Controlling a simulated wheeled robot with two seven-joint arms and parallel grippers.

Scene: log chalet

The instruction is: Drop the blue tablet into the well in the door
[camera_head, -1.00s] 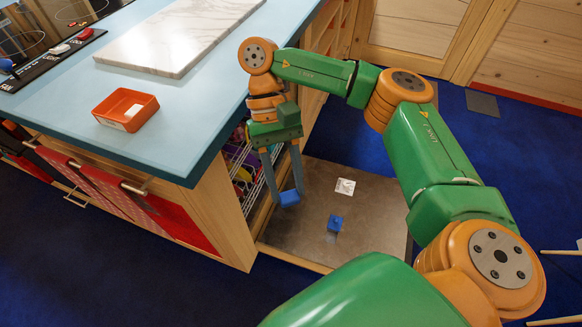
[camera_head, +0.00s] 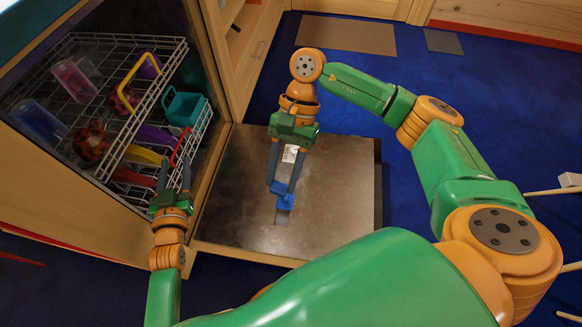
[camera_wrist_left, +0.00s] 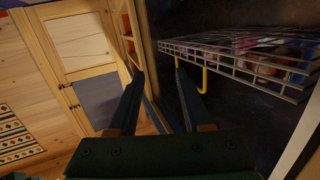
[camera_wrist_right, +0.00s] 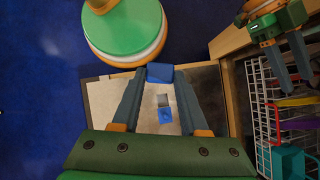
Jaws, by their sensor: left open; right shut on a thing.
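My right gripper (camera_head: 281,190) is shut on the blue tablet (camera_head: 285,202) and holds it over the open, flat-lying door (camera_head: 335,200). In the right wrist view the tablet (camera_wrist_right: 160,73) sits between the fingertips. The well (camera_wrist_right: 163,100) shows there as a small grey square in the door, with a blue piece (camera_wrist_right: 166,116) beside it. In the head view the grey well (camera_head: 282,219) lies just below the tablet, and the blue piece is largely hidden. I cannot tell the tablet's height above the door. My left gripper (camera_head: 174,166) is open and empty beside the racks.
Wire racks (camera_head: 72,50) with cups, bowls and other dishes stand in the open machine at left. A yellow handle (camera_wrist_left: 204,77) hangs near my left fingers. Blue floor (camera_head: 400,170) lies free to the right.

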